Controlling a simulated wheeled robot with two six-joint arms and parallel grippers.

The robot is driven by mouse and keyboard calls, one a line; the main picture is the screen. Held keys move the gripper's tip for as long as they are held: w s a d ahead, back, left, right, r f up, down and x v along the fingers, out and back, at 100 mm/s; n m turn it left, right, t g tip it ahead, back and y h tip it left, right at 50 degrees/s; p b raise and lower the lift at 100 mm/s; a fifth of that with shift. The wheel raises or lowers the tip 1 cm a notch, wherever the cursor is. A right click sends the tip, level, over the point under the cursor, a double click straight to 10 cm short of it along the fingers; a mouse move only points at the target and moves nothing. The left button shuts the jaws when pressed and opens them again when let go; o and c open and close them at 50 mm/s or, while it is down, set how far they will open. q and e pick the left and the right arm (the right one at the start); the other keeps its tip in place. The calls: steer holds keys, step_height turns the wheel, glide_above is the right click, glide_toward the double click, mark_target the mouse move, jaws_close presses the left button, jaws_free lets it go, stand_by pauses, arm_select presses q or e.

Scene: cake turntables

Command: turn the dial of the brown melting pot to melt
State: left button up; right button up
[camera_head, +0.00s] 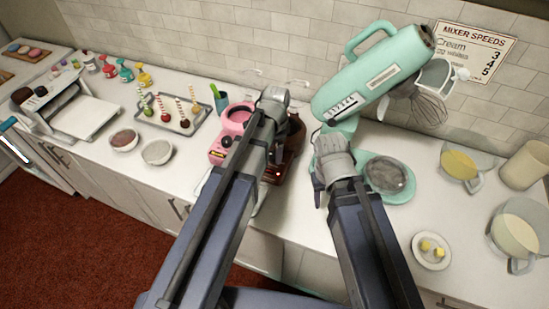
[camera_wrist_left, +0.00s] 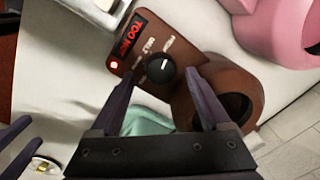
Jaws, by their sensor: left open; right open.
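The brown melting pot (camera_wrist_left: 244,90) fills the middle of the left wrist view. It also shows in the head view (camera_head: 296,138), partly hidden behind my left arm. Its round black dial (camera_wrist_left: 166,73) has a white pointer mark. Small labels around the dial are hard to read; one looks like MELT. A red lit display (camera_wrist_left: 126,38) beside it reads TOO HOT. My left gripper (camera_wrist_left: 160,76) is open, its fingertips on either side of the dial in this view; contact cannot be told. My right gripper (camera_head: 318,182) is open near the mixer base.
A pink melting pot (camera_head: 237,115) stands left of the brown one. A tray of cake pops (camera_head: 172,122) and two bowls lie further left. A butter plate (camera_head: 431,250) sits front right.

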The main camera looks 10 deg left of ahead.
arm_select(q)
step_height(320, 180, down, 2)
steer(key=shift+b, duration=0.55)
arm_select(e)
step_height(320, 180, down, 2)
arm_select(q)
steer(key=shift+r, duration=0.1)
steer(key=shift+c, duration=0.3)
arm_select(e)
steer(key=shift+r, duration=0.1)
arm_select(q)
jaws_close()
steer(key=n, duration=0.4)
steer(key=shift+n, duration=0.4)
steer(key=n, duration=0.4)
steer(key=shift+w+n, duration=0.1)
steer(key=shift+n, duration=0.3)
